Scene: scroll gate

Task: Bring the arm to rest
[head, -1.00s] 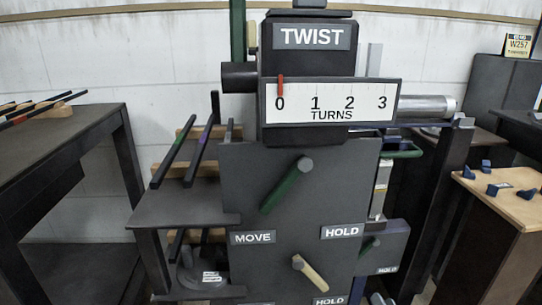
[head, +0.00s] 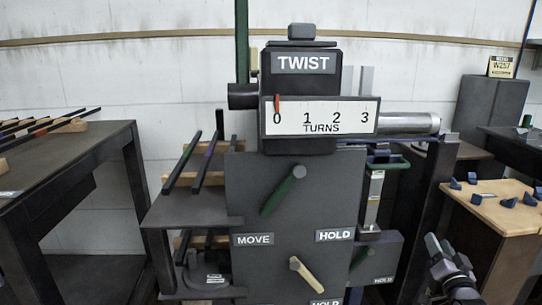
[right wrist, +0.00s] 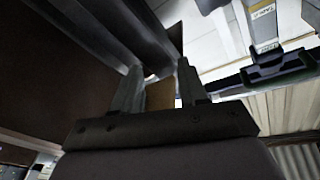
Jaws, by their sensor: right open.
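My right gripper (head: 439,246) is in the lower right of the head view, pointing up, right of the TWIST machine's panel. In the right wrist view its two fingers (right wrist: 158,70) stand apart with nothing between them. The dark TWIST machine (head: 302,108) stands in the centre. Its red pointer is at 0 on the white TURNS scale (head: 345,118). A green lever (head: 283,190) and a tan lever (head: 307,276) sit on the front panel. My left gripper is not in view.
A dark table (head: 85,145) with several rods stands at the left. A wood-topped table (head: 487,212) with several blue pieces is at the right, close to my right arm. A shelf (head: 190,210) with rods adjoins the panel's left side.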

